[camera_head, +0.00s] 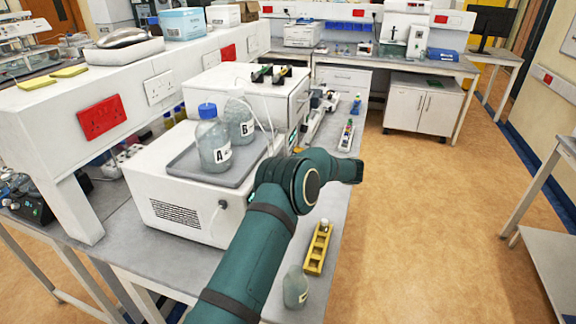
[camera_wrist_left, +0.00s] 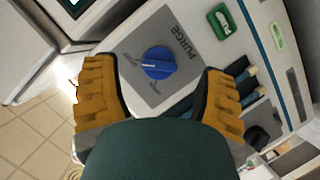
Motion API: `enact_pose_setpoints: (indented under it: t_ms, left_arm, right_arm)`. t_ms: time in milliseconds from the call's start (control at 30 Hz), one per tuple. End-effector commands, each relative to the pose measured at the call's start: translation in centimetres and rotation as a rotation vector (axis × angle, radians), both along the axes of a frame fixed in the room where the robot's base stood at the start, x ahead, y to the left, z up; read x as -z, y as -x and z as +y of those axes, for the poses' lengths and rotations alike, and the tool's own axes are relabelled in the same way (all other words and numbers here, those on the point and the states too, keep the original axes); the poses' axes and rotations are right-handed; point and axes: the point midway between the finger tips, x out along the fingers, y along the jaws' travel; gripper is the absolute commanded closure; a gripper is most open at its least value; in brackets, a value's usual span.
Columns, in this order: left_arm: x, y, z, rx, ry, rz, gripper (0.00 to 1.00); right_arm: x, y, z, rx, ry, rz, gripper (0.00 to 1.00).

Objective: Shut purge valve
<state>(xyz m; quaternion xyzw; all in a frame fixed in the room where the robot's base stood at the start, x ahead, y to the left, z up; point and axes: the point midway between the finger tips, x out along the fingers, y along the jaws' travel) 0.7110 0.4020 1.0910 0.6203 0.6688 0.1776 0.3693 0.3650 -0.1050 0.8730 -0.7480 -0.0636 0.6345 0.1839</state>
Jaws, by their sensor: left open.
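The purge valve is a round blue knob (camera_wrist_left: 158,63) on a grey panel (camera_wrist_left: 130,42) marked PURGE, in the left wrist view. A pale pointer mark runs across the knob toward the picture's left; I cannot tell which setting it shows. My left gripper (camera_wrist_left: 160,72) is open, its two yellow-brown fingers on either side of the knob in the picture. They look apart from it, with nothing between them. In the head view my teal arm crosses in front of the white instruments. The knob and gripper are hidden there. My right gripper is in neither view.
In the wrist view a green switch (camera_wrist_left: 230,20) and dark tubes with blue fittings (camera_wrist_left: 248,85) sit near the knob. Bottles A (camera_head: 213,143) and B (camera_head: 239,122) stand on a grey tray (camera_head: 190,174) atop the instrument. A yellow rack (camera_head: 317,250) and flask (camera_head: 295,288) stand on the bench.

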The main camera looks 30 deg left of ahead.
Motion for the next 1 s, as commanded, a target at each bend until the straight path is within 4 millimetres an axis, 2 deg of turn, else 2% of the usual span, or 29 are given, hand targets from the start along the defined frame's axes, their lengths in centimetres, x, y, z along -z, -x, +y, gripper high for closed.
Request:
enact_pose_setpoints:
  t_ms: [33,200,433,600,1000]
  left_arm:
    - [-0.4,-0.1,-1.2,0.005,0.002,-0.002,0.28]
    - [-1.3,0.1,-4.5,0.002,0.001,-0.002,0.28]
    - [-2.2,0.3,-7.7,0.000,0.001,-0.002,0.28]
    - [-2.5,0.4,-8.5,-0.001,0.001,-0.001,0.28]
    - [-2.5,0.4,-8.5,-0.001,0.001,-0.001,0.28]
  right_arm:
    - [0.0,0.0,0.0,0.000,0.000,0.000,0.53]
    - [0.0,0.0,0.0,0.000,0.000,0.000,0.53]
    - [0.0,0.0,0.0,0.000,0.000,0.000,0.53]
    - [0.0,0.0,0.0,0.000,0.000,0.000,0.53]
    - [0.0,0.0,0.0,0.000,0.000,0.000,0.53]
